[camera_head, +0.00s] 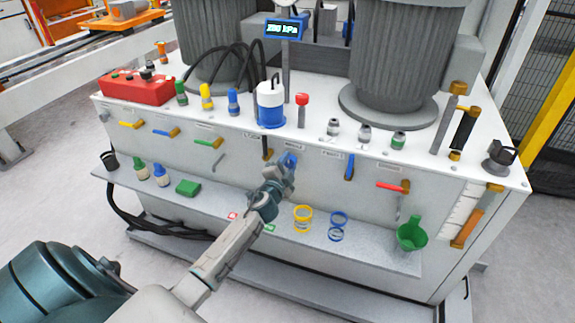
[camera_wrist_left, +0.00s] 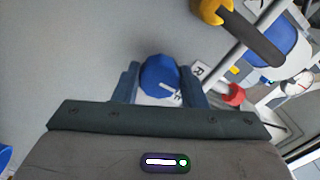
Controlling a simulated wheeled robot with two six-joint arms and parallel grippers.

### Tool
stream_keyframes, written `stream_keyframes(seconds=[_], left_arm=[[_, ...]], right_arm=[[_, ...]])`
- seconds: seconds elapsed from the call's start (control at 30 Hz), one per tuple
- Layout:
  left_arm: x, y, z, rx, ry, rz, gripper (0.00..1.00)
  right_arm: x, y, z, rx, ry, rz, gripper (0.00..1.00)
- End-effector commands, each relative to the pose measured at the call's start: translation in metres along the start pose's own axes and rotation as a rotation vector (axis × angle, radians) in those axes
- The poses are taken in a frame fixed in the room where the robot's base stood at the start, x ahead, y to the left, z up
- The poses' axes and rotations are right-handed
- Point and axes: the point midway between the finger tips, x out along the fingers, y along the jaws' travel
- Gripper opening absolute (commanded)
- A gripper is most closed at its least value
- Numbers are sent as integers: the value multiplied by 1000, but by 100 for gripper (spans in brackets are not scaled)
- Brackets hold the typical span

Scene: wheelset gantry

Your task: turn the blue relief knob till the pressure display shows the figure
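The blue relief knob (camera_head: 289,160) is on the white cabinet's front, low under the pressure display, partly hidden by my gripper. In the left wrist view the knob (camera_wrist_left: 160,74) shows round, with a white pointer mark. My left gripper (camera_head: 284,169) is at the knob; in the wrist view its two fingers (camera_wrist_left: 160,88) lie along either side with no clear gap. The pressure display (camera_head: 283,29) is a small blue panel on a post; it reads in kPa, but its digits are too blurred to be sure of. My right gripper is not in view.
A front shelf holds small bottles, a green block (camera_head: 187,188), yellow rings (camera_head: 302,218), blue rings (camera_head: 338,226) and a green funnel (camera_head: 412,235). A blue lever (camera_head: 349,167) and a red-handled valve (camera_head: 392,186) are right of the knob. A red box (camera_head: 137,88) stands on top.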

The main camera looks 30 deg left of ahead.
Motion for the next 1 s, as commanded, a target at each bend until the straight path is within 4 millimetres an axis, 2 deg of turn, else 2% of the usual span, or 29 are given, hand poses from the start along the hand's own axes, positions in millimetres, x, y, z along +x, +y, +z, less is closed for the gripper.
stream_keyframes(seconds=[0.03, 0.1, 0.47, 0.57, 0.7, 0.83, 1.0], left_arm=[[0, 1, 0, -1, 0, 2, 47], [0, 1, 0, -1, 0, 1, 59], [-5, 1, 0, -1, -1, 1, 59], [-17, 2, 1, 0, 0, 2, 59], [-44, 3, 1, 1, 0, 2, 59], [-70, 3, 1, 1, 0, 2, 59], [-96, 2, 1, 0, 0, 2, 59]], right_arm=[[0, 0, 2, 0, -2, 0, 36], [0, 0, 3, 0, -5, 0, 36], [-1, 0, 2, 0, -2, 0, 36], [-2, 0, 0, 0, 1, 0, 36], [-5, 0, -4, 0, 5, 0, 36], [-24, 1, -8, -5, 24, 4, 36], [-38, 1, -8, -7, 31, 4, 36]])
